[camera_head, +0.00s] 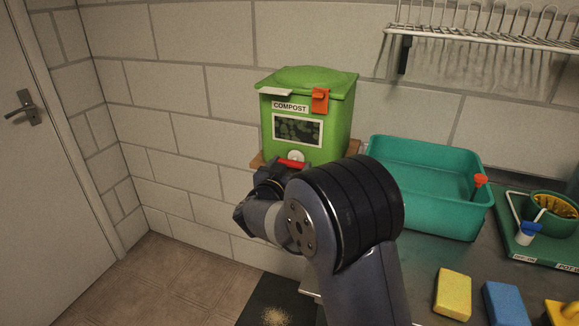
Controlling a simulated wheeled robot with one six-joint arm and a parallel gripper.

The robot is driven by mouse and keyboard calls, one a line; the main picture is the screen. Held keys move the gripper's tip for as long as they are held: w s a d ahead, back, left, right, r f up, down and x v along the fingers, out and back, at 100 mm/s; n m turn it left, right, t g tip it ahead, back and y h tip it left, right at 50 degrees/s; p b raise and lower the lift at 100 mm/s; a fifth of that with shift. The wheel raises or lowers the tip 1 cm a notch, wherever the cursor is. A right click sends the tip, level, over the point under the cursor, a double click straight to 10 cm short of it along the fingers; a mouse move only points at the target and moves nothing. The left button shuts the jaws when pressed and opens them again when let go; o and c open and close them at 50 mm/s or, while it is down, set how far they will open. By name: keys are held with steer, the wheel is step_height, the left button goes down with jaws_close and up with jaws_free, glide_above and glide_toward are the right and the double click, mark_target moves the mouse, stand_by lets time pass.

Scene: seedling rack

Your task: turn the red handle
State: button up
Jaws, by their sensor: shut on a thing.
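The red handle (292,163) sits low on the front of the green compost bin (345,125), just below a round white fitting (296,155). It shows as a short, roughly level bar. My gripper (278,174) is at the handle and shut on it. The dark wrist and arm come in from the lower right and hide the fingertips and the area under the handle.
The bin stands on a wooden shelf (257,160) against a block wall. An orange clip (320,100) is on its front. A teal basin (430,205) stands right of my arm, with yellow (453,293) and blue (505,303) sponges nearer. Floor at left is clear.

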steer(key=shift+c, duration=0.5)
steer(key=shift+m+b, duration=0.3)
steer(key=m+b, duration=0.2)
steer(key=m, duration=0.1)
steer(key=shift+f, duration=0.2)
steer(key=m+b, duration=0.3)
steer(key=m, duration=0.2)
steer(key=shift+d+b, duration=0.1)
steer(key=shift+b, duration=0.3)
steer(key=shift+f+m+b, duration=0.15)
steer(key=shift+m+b, duration=4.7)
steer(key=shift+m, duration=2.05)
steer(key=shift+f+m+b, duration=0.1)
steer(key=shift+m+b, duration=4.7)
steer(key=shift+m, duration=2.1)
